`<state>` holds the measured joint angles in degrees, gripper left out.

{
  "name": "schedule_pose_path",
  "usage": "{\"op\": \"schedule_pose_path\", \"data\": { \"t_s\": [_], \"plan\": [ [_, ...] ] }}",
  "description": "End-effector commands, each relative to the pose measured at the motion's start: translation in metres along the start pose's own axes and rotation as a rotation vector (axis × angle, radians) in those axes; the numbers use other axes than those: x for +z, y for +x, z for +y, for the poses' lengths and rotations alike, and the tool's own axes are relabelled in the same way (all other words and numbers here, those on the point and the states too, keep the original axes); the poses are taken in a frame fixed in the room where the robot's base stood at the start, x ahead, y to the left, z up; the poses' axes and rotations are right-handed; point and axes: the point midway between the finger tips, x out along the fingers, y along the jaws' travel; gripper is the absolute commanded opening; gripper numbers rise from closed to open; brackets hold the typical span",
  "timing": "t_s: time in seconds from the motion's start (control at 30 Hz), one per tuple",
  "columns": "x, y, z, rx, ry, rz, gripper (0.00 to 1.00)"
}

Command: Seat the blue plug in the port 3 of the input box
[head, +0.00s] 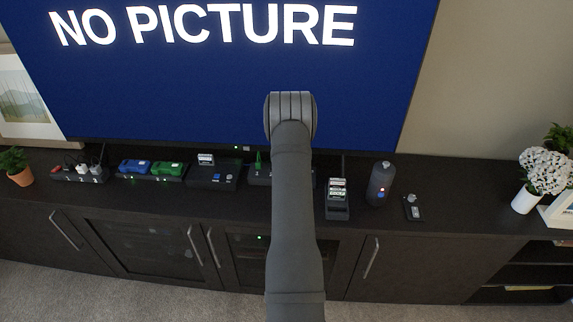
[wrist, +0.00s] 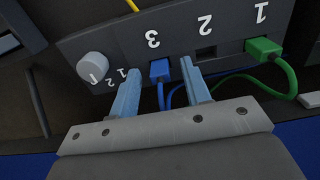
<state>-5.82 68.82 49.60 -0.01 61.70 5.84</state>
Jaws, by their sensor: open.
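In the wrist view, the input box (wrist: 125,48) is a dark box with a row of ports marked 3, 2 and 1. The blue plug (wrist: 160,71) is at port 3, against the box face below that number, and appears to be in the port. Its blue cable hangs down and runs right behind a finger. My gripper (wrist: 158,66) is open, with one light-blue finger on each side of the plug and a visible gap to each. Port 2 (wrist: 206,53) is an empty dark opening. In the head view, my arm hides the gripper and plug.
A green plug (wrist: 263,48) with a green cable sits in port 1. A white knob (wrist: 92,66) is at the box's left. In the head view, a dark bottle (head: 380,183), a small handset (head: 413,208) and several devices line the cabinet top (head: 460,195), below a screen (head: 200,85).

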Motion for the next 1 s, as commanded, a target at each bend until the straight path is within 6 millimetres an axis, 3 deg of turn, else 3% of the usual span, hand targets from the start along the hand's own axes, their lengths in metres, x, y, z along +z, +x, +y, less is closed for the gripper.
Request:
{"op": "schedule_pose_path", "data": {
  "t_s": [0.6,0.8,1.0],
  "plan": [
    [-0.001,-0.140,0.000,-0.001,0.000,0.007,0.44],
    [-0.001,-0.162,0.000,-0.001,0.000,0.006,0.44],
    [0.000,-0.167,0.000,-0.001,0.000,0.004,0.44]
  ]
}}
